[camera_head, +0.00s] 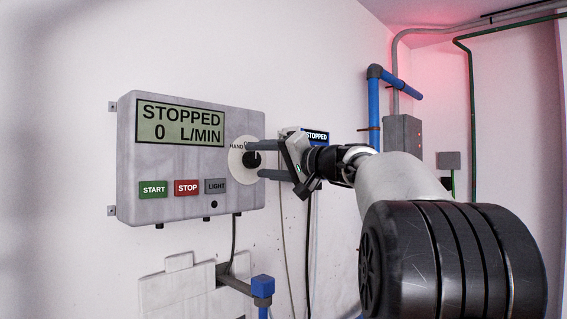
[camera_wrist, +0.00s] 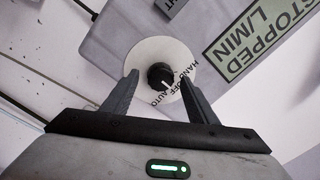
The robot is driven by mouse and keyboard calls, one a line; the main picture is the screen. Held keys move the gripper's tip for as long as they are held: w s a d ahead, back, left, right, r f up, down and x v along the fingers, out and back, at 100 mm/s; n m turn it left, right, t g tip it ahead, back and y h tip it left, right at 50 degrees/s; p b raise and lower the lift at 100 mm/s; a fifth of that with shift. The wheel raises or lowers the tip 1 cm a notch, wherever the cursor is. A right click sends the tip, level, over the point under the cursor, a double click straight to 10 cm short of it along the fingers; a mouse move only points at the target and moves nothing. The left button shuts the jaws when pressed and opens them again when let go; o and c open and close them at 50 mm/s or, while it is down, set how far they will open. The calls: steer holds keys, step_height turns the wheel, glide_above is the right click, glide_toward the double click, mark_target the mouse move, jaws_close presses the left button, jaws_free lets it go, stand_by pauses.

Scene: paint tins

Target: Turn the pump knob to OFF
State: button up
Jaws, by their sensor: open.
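The pump knob (camera_wrist: 160,76) is a small black knob with a white pointer mark on a round white dial (camera_wrist: 150,50). HAND, OFF and AUTO are printed around it. In the wrist view the mark points down and slightly right, seemingly between OFF and AUTO; I cannot tell its exact setting. My gripper (camera_wrist: 159,79) is open, one finger on each side of the knob, with gaps showing. In the head view my gripper (camera_head: 256,160) reaches the dial from the right, and its fingers partly hide the knob (camera_head: 251,159) and the lettering.
The grey control box (camera_head: 150,205) carries a display (camera_head: 180,124) reading STOPPED, 0 L/MIN. Below are START (camera_head: 153,188), STOP (camera_head: 187,187) and LIGHT (camera_head: 216,186) buttons. A second small unit reading STOPPED (camera_head: 315,136) sits behind my gripper. Cables and a blue pipe (camera_head: 374,100) run nearby.

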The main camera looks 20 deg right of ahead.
steer(key=b+v, duration=0.2)
steer(key=v, duration=1.5)
steer(key=shift+b, duration=0.3)
steer(key=shift+w+f, duration=0.1)
steer(key=shift+w, duration=0.05)
